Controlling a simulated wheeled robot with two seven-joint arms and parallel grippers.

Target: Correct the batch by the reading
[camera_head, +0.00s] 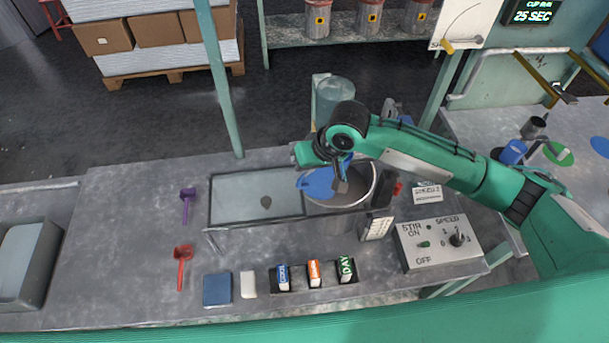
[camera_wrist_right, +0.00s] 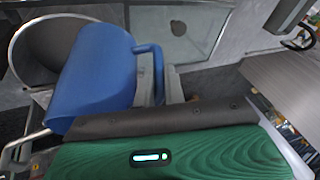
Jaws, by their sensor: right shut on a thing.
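My right gripper (camera_head: 341,184) is shut on the handle of a blue jug (camera_head: 318,183), held tilted over a grey metal pot (camera_head: 372,186). In the right wrist view the blue jug (camera_wrist_right: 97,75) fills the left side, its handle between the fingers (camera_wrist_right: 165,88); its contents are hidden. The pot's rim (camera_wrist_right: 22,45) shows behind it. A dark wall display (camera_head: 532,14) reads "25 SEC". A control box (camera_head: 438,243) has a STIR ON/OFF switch and a SPEED knob. A purple scoop (camera_head: 187,203) and a red scoop (camera_head: 181,263) lie on the bench. My left gripper is not in view.
A shallow framed tray (camera_head: 230,208) with a dark spot adjoins the pot. In front are a blue pad (camera_head: 217,289), a white block (camera_head: 249,284) and labelled blocks (camera_head: 314,273) in black holders. A grey bin (camera_head: 35,270) is at left. A blue cup (camera_head: 512,152) stands right.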

